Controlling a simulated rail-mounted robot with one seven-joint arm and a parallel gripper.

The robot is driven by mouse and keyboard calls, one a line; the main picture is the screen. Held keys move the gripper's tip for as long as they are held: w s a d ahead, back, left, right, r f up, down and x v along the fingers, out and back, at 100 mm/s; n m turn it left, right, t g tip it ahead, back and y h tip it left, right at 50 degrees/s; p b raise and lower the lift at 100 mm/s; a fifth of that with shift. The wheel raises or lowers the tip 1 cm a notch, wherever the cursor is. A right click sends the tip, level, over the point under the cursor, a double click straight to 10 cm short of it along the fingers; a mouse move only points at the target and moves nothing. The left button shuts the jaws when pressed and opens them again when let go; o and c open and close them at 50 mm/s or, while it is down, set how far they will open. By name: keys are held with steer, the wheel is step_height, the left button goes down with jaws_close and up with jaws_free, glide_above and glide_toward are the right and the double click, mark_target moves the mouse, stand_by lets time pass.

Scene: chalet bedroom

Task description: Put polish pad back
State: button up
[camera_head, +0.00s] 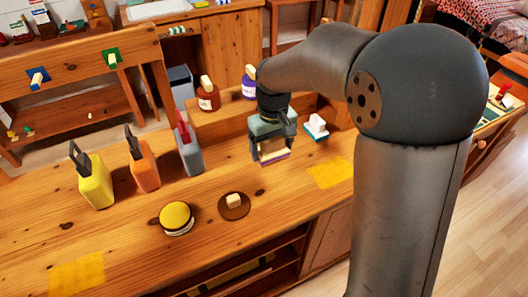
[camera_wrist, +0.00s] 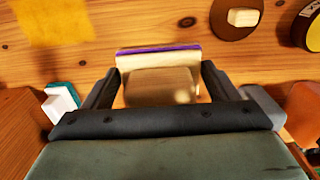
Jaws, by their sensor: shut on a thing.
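My gripper (camera_head: 271,147) is shut on a pale block with a thin purple layer along its lower side, which looks like the polish pad (camera_head: 273,156). It is over the wooden workbench (camera_head: 130,222), in front of the raised shelf; I cannot tell whether its underside touches the top. In the wrist view the pad (camera_wrist: 158,86) sits between both fingers, its purple edge facing the bench. A brown round pad with a pale handle (camera_head: 234,206) lies on the bench in front of it. A white block with a teal base (camera_head: 316,127) stands to the right.
Yellow (camera_head: 96,184), orange (camera_head: 144,170) and grey (camera_head: 188,152) bottles stand to the left. A yellow-topped round tin (camera_head: 176,216) is near the front. Jars, one brown (camera_head: 208,97), stand on the raised shelf. Yellow patches (camera_head: 331,172) lie flat right and front left.

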steer(key=w+f, duration=0.2)
steer(key=w+a+f, duration=0.1)
steer(key=w+f, duration=0.1)
steer(key=w, duration=0.1)
steer(key=w+f+p, duration=0.1)
steer(key=w+f, duration=0.1)
steer(key=shift+w+a+f, duration=0.1)
steer(key=shift+w+a, duration=0.2)
steer(key=shift+a, duration=0.1)
steer(key=shift+w+a+f, duration=0.1)
steer(key=shift+w+f, duration=0.45)
steer(key=shift+f, duration=0.15)
steer(key=shift+f+p, duration=0.3)
steer(key=shift+f, duration=1.25)
